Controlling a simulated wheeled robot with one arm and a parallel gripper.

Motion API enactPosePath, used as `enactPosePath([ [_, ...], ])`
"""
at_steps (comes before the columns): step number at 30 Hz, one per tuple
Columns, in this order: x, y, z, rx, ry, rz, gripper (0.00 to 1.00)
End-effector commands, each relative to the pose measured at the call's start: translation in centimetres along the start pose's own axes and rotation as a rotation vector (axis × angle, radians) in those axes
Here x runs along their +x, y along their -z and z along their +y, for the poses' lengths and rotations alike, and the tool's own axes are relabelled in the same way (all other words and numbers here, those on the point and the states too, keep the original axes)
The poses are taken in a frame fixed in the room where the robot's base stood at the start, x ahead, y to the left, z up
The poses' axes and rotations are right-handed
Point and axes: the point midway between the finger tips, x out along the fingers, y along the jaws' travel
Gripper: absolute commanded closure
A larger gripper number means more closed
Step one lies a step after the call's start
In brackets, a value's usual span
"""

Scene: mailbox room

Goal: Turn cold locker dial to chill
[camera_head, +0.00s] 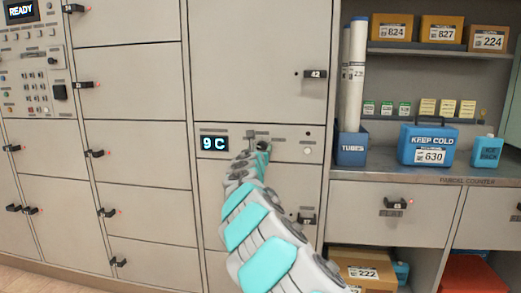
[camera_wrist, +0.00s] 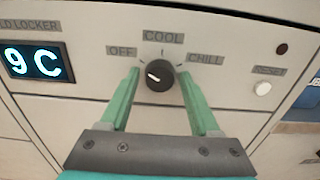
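The cold locker dial (camera_wrist: 160,82) is a black round knob with a short white mark. The mark slants toward the upper left, on the side of the OFF label (camera_wrist: 121,51). The COOL label (camera_wrist: 163,38) is above the dial and the CHILL label (camera_wrist: 205,58) is at its upper right. My gripper (camera_wrist: 158,72) is open, with one green finger on each side of the dial and small gaps between. In the head view my gripper (camera_head: 262,150) is at the panel and mostly hides the dial. The locker display (camera_head: 214,143) reads 9 C.
A white round reset button (camera_wrist: 263,88) is right of the dial. A locker door with handle 42 (camera_head: 315,74) is above the panel. A parcel counter with a blue Keep Cold box (camera_head: 428,133) and a blue tubes bin (camera_head: 351,142) stands to the right.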

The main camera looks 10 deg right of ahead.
Motion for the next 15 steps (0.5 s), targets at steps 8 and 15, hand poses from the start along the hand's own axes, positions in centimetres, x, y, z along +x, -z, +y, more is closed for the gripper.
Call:
enactPosePath([
  [8, 0.0, 0.02, 0.0, 0.0, 0.0, 0.0, 0.69],
  [15, 0.0, 0.03, 0.01, 0.0, 0.0, 0.0, 0.96],
])
